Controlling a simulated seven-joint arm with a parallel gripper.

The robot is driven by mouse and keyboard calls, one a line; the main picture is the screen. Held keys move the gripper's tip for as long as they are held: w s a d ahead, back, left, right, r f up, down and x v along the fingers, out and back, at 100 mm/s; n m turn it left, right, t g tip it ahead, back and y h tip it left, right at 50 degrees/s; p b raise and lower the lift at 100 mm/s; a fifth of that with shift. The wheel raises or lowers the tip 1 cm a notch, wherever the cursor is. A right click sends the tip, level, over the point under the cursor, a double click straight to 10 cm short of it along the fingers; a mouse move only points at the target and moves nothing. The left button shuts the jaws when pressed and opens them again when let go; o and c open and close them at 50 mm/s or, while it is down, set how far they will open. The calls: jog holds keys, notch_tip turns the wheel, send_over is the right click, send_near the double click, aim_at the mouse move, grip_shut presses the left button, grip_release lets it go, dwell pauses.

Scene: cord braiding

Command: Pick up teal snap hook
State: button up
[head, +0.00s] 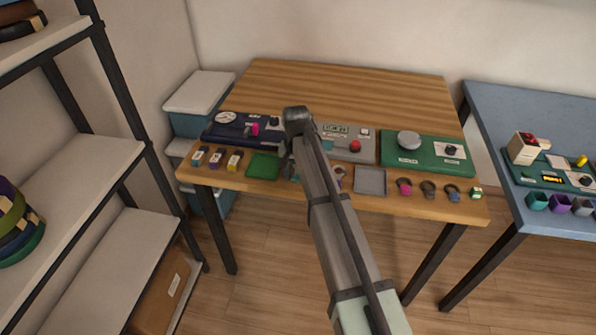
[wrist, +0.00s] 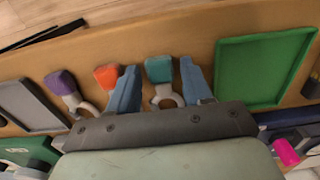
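The teal snap hook (wrist: 159,70) lies on the wooden table in the wrist view, with a teal block end and a pale grey ring. My gripper (wrist: 160,74) is open, with one blue-grey finger on each side of the teal hook. I cannot tell whether either finger touches it. An orange snap hook (wrist: 107,77) lies just outside the left finger, and a purple one (wrist: 61,83) lies farther left. In the head view my arm hides most of this spot.
A green tray (head: 263,166) is left of my gripper and a grey tray (head: 371,167) is right of it. Several hooks lie near the table's right front edge. Device panels stand behind, including a green one (head: 388,151). The back of the table (head: 370,85) is clear.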

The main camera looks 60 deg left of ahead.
jog(key=c, duration=0.9)
jog(key=shift+o, duration=0.2)
jog(key=shift+r, duration=0.1)
